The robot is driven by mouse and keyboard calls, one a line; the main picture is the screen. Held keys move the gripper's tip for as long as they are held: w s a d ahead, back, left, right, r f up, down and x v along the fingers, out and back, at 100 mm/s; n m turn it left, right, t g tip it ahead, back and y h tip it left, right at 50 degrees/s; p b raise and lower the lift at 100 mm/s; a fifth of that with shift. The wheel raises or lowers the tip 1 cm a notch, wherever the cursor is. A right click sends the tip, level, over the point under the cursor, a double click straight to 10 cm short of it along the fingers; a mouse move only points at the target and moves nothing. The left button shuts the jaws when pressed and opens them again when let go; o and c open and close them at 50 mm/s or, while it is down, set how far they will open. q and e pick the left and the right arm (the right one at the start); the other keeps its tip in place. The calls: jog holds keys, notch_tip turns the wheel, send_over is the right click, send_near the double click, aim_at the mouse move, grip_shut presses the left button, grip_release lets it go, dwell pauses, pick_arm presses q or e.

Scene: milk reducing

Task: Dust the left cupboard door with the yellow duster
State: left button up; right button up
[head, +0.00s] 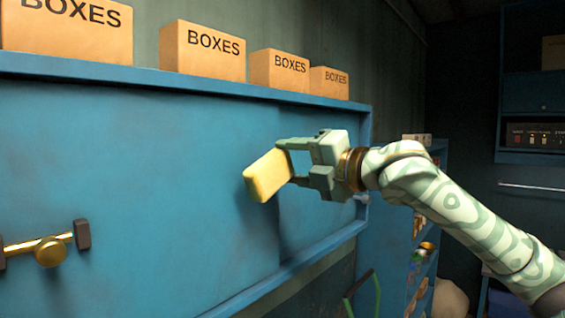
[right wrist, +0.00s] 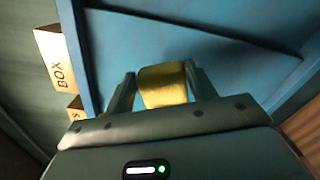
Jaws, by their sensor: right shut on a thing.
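The yellow duster (head: 268,175) is a small block in the jaws of my right gripper (head: 293,164). It also shows between the two fingers in the right wrist view (right wrist: 163,87). The gripper is shut on it and holds it tilted in front of the blue cupboard. The left cupboard door (head: 140,160) is a broad blue panel filling the left of the head view, with a brass handle (head: 50,251) low on it. The duster is near the right part of the cupboard front; I cannot tell whether it touches the surface. My left gripper is not in view.
Several cardboard boxes (head: 202,50) stand on top of the cupboard. A raised blue frame (head: 300,268) runs along its lower and right edges. Blue shelves (head: 425,270) with small items stand to the right, behind my right arm. The space before the left door looks clear.

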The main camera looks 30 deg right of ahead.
jog(key=shift+v, duration=1.05)
jog(key=v, duration=0.3)
jog(key=shift+s, duration=0.1)
dwell(0.4)
